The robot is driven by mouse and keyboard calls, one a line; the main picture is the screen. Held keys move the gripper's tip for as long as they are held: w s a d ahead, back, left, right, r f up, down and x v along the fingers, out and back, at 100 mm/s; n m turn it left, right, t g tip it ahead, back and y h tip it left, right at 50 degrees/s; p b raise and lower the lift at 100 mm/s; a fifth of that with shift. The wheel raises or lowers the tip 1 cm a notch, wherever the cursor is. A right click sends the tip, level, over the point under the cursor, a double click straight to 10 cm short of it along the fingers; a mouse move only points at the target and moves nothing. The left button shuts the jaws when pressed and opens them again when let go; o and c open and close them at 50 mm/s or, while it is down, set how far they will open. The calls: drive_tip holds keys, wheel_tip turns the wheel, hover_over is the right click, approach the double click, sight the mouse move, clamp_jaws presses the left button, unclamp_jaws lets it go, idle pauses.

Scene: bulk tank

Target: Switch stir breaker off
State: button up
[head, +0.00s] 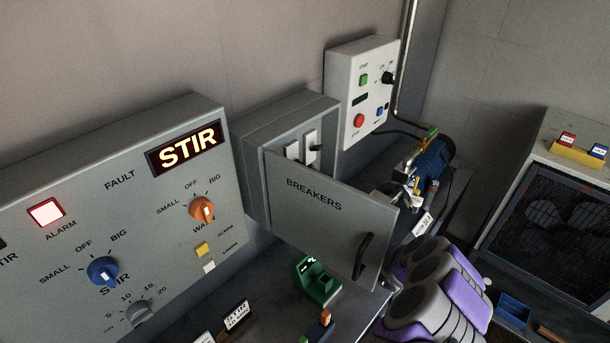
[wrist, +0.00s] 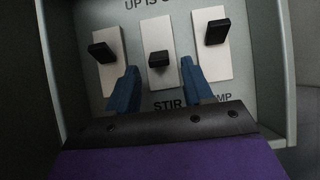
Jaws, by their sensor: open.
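The breaker box (head: 285,118) is on the wall in the head view, its grey door (head: 320,215) marked BREAKERS standing open. In the wrist view three black levers on white plates show inside. The middle lever (wrist: 160,59) is above the word STIR and sits lower on its plate than the right lever (wrist: 215,32). The left lever (wrist: 103,52) has its label hidden. My gripper (wrist: 158,85) is open, its two blue fingers just below and either side of the middle lever. No contact is clear. In the head view the fingers cannot be made out.
A control panel (head: 120,210) with a lit STIR sign (head: 187,147) and a lit alarm lamp (head: 46,212) is at left. A smaller button box (head: 362,95) and a blue motor (head: 435,160) are beyond the door. A green device (head: 317,280) stands below the door.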

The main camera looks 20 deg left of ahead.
drive_tip(key=p+v, duration=0.3)
drive_tip(key=v, duration=1.3)
drive_tip(key=shift+d+f, duration=0.1)
drive_tip(key=shift+f, duration=0.05)
